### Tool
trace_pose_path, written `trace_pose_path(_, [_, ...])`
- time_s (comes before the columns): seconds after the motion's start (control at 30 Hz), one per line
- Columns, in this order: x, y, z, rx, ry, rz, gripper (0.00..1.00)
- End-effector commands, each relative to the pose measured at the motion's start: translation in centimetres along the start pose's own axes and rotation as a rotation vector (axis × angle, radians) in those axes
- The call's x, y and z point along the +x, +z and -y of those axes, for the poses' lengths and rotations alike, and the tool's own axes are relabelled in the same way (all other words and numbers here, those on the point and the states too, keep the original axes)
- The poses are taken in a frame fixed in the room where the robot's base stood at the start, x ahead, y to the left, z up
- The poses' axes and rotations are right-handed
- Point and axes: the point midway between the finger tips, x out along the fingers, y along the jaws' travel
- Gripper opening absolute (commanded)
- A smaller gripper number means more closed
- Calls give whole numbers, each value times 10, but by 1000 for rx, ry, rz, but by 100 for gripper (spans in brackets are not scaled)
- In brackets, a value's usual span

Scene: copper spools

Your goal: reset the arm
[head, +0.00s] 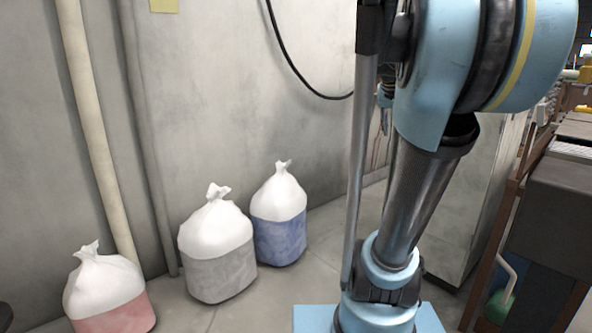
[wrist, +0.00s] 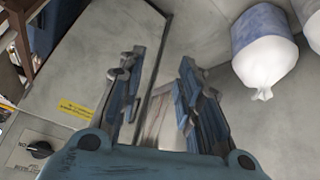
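My arm fills the right half of the head view, with blue and dark metal links rising from a light blue base. In the wrist view, my gripper (wrist: 160,62) has its two blue and grey fingers spread apart with an empty gap between them. In the head view, what may be a bit of my gripper shows beside the arm, mostly hidden behind the links. A grey cabinet (wrist: 88,60) with a yellow label and a black knob lies beyond the fingers in the wrist view. No copper spools can be made out.
Three tied bags stand by the wall: red-bottomed (head: 105,290), grey-bottomed (head: 218,255) and blue-bottomed (head: 279,225). The cabinet (head: 488,190) stands behind my arm in the head view. A brown-framed rack (head: 512,215) is at the right. Some floor is bare between the bags and my base.

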Motion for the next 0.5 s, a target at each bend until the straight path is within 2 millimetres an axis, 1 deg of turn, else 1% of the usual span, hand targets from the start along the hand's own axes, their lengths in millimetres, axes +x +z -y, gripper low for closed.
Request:
trace_pose_path(0.03, [7,29,8,-23,-16,21,32])
trace_pose_path(0.07, [11,45,12,-38,-26,37,32])
trace_pose_path(0.1, [17,67,18,-57,-40,55,32])
trace_pose_path(0.17, [26,100,25,-86,-59,84,32])
trace_pose_path(0.2, [32,123,30,-106,-73,104,32])
trace_pose_path(0.27, [41,156,36,-137,-93,132,32])
trace_pose_path(0.3, [47,178,40,-158,-108,151,32])
trace_pose_path(0.37, [57,212,45,-190,-128,179,32])
trace_pose_path(0.4, [64,235,48,-211,-143,198,32])
trace_pose_path(0.47, [73,267,52,-242,-163,224,32])
trace_pose_path(0.5, [79,286,54,-261,-176,240,32])
